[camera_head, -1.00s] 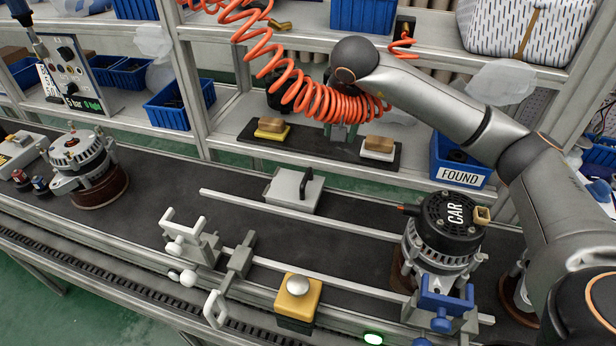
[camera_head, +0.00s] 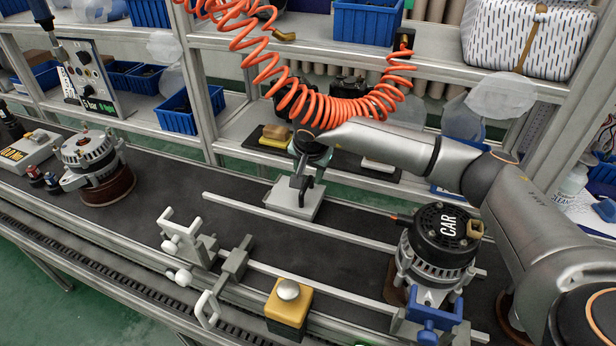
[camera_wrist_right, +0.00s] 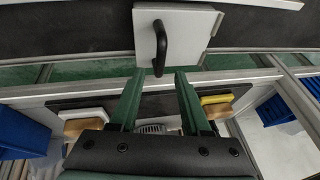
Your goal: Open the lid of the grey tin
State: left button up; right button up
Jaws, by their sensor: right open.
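The grey tin (camera_head: 282,199) stands on the dark belt near its back edge. Its lid looks shut, flat and light grey, with a black bar handle on top. My right gripper (camera_head: 302,175) is over the tin in the head view, and it covers part of the handle. In the right wrist view the tin (camera_wrist_right: 188,32) is at the top, with its black handle (camera_wrist_right: 160,46). There the right gripper (camera_wrist_right: 155,78) is open and empty, its two green-grey fingers pointing toward the handle, with a gap between. My left gripper is not in view.
An alternator marked CAR (camera_head: 440,240) stands to the right of the tin. A grey rail (camera_head: 300,222) runs in front of the tin. A dark board with sanding blocks (camera_head: 276,133) lies behind. An orange coiled hose (camera_head: 330,110) hangs above my right wrist.

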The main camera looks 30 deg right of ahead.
jog(key=shift+x, duration=1.5)
jog(key=shift+c, duration=0.2)
grip_shut()
